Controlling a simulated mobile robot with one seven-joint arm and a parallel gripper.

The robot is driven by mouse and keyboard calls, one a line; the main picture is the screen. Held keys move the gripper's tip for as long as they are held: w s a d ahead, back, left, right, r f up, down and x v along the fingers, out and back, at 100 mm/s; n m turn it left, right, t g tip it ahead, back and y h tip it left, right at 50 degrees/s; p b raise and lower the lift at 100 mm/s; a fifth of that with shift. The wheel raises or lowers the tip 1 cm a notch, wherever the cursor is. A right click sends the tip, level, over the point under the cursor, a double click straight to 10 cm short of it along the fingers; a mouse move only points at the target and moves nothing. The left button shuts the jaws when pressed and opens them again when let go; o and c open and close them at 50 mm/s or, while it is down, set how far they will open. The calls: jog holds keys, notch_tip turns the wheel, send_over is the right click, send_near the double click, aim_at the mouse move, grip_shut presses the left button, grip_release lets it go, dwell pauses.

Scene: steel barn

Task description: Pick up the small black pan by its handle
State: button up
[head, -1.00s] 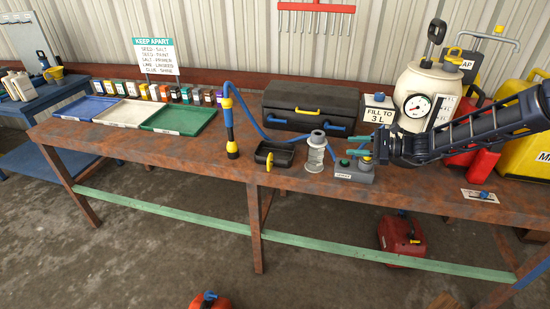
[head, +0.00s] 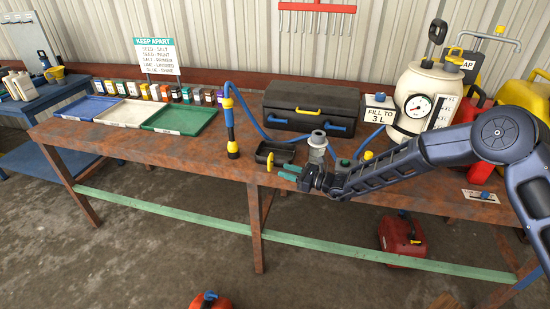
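The small black pan (head: 283,155) sits on the rusty brown bench near its front edge, left of the grey spool. Its yellow handle (head: 270,161) points toward the front of the bench. My gripper (head: 287,172) is just right of the handle and in front of the pan, with its green fingertips pointing left. The fingers look apart with nothing between them. The handle is in plain view and apart from the fingers in the picture. I cannot tell the exact height of the fingers above the bench.
The grey spool (head: 317,141) stands close behind my gripper, partly hidden by it. A black toolbox (head: 310,104) is behind. A green tray (head: 180,119) lies further left. Bare bench lies between tray and tool.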

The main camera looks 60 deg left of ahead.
aim_at(269, 170)
jog(key=shift+x, duration=4.05)
jog(key=shift+r, duration=0.2)
grip_shut()
